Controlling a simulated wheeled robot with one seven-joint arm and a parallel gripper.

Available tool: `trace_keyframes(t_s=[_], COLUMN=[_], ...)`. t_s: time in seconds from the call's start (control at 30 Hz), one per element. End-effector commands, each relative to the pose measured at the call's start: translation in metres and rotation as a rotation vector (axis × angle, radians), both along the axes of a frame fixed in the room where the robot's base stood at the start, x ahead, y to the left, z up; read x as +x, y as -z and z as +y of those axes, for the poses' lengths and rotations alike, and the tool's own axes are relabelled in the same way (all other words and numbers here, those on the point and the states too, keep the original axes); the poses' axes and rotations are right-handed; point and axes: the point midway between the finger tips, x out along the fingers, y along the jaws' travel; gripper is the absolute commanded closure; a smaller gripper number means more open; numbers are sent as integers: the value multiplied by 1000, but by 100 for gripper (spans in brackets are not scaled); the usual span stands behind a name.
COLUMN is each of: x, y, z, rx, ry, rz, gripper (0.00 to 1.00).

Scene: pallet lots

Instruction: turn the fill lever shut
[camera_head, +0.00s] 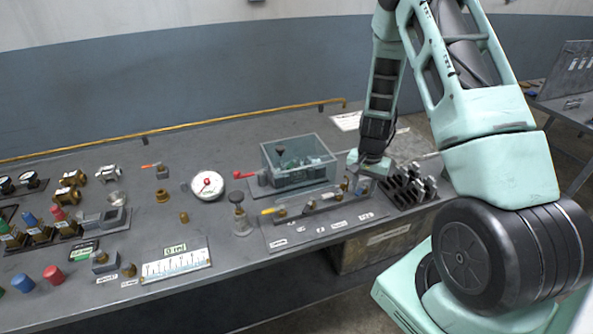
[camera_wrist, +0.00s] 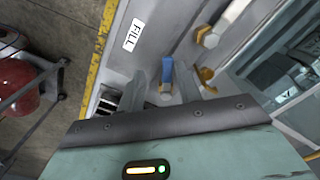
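The fill lever (camera_wrist: 167,70) is a blue handle on a brass fitting, beside a white FILL label (camera_wrist: 134,35) in the wrist view. My gripper (camera_wrist: 165,88) has its two grey fingers apart, one on each side of the lever, with visible gaps; I cannot tell whether either finger touches it. In the head view my gripper (camera_head: 365,172) is low over the right end of the valve plate (camera_head: 300,232). The lever is small and mostly unclear there beneath the gripper.
A yellow lever (camera_head: 268,211) sits at the plate's left end. A black rack (camera_head: 408,187) of grey parts is close right of my gripper. Gauges and fittings fill the bench's left.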

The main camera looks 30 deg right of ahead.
Motion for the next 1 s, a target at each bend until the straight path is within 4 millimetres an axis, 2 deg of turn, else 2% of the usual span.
trace_keyframes(t_s=[0.4,1.0], x=[-18,-16], y=[-3,-115], z=[-20,-20], rx=[1,-5], ry=[-648,-654], rz=[2,-2], gripper=[66,66])
